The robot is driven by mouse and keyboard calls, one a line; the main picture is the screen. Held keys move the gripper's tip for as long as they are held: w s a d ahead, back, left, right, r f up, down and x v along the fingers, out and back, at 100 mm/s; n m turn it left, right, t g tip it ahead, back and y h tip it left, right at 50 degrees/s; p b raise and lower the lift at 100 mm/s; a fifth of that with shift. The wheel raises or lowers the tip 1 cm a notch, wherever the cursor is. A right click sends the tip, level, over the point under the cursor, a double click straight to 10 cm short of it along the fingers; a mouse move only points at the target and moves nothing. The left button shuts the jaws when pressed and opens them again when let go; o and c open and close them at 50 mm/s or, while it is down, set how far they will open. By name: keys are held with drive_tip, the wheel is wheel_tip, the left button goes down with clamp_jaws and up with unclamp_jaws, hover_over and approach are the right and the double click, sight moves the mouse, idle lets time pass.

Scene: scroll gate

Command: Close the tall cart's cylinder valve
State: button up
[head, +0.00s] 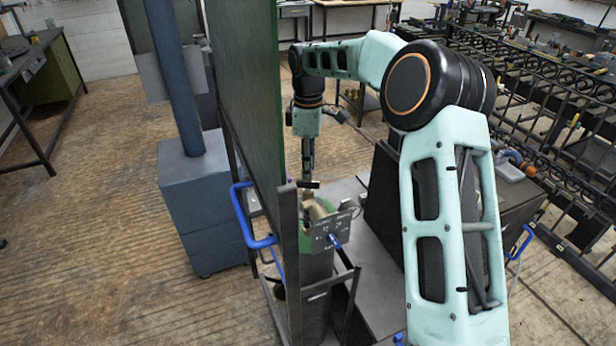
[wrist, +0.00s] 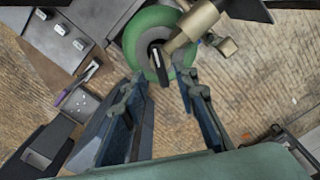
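The cylinder valve is a brass body (head: 316,209) on top of a green cylinder, beside the tall green panel (head: 245,90) of the cart. In the wrist view the brass valve body (wrist: 197,22) lies slanted over the round green cylinder top (wrist: 150,22). A small dark piece (wrist: 162,66) with a pale edge sticks out from it toward my fingers. My gripper (head: 308,174) points down just above the valve. Its two fingers (wrist: 160,85) are apart, with nothing clearly held between them. Whether either finger touches the valve cannot be told.
A blue handle (head: 258,242) sticks out at the cart's left. A grey plate (head: 328,233) with markings stands in front of the valve. A blue-grey post and box (head: 205,205) stand left of the panel. An ornate black gate (head: 545,110) fills the right. Open wooden floor (head: 90,240) lies left.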

sight(308, 185)
drive_tip(key=shift+f, duration=2.1)
drive_tip(key=shift+c, duration=0.4)
clamp_jaws()
